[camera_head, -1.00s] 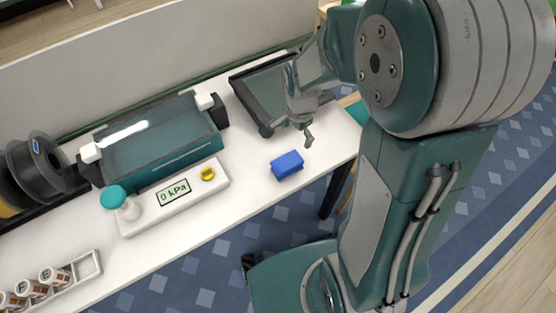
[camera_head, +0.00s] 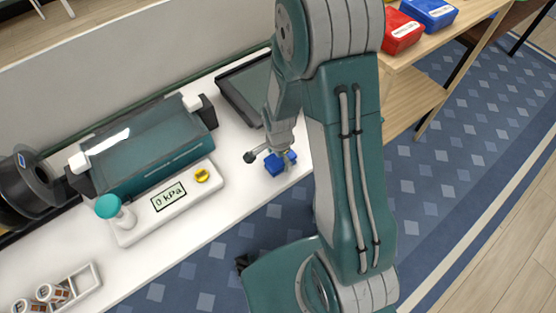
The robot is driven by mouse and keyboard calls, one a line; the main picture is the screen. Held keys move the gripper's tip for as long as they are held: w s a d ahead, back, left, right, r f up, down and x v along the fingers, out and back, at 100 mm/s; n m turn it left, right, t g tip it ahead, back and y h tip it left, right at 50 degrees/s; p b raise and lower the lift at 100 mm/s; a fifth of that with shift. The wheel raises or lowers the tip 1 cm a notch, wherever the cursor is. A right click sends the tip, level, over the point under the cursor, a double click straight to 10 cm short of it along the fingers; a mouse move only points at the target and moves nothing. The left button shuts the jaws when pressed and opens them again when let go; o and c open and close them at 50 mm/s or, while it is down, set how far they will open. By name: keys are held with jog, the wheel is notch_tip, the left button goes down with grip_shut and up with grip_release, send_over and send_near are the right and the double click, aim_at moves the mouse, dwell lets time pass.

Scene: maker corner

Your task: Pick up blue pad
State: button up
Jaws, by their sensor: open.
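The blue pad (camera_head: 275,167) is a small blue block lying on the white table near its front edge. My gripper (camera_head: 268,158) is right at the pad, pointing down, with its fingers spread open. One dark fingertip shows to the left of the pad, and the other finger is at the pad's right side. The gripper partly covers the top of the pad. I cannot tell whether the fingers touch it.
A pressure gauge (camera_head: 148,218) reading 0 kPa and a teal machine (camera_head: 155,160) stand to the left. A dark tray (camera_head: 235,88) lies behind the gripper. Red (camera_head: 402,33) and blue (camera_head: 430,12) boxes sit on a wooden shelf at right. Jars (camera_head: 50,292) stand at lower left.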

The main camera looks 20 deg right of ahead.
jog(key=shift+f, duration=0.45)
jog(key=shift+d+f, duration=0.15)
jog(key=shift+d, duration=0.4)
jog(key=c, duration=0.9)
jog(key=shift+a, duration=0.3)
jog(key=shift+c, duration=1.2)
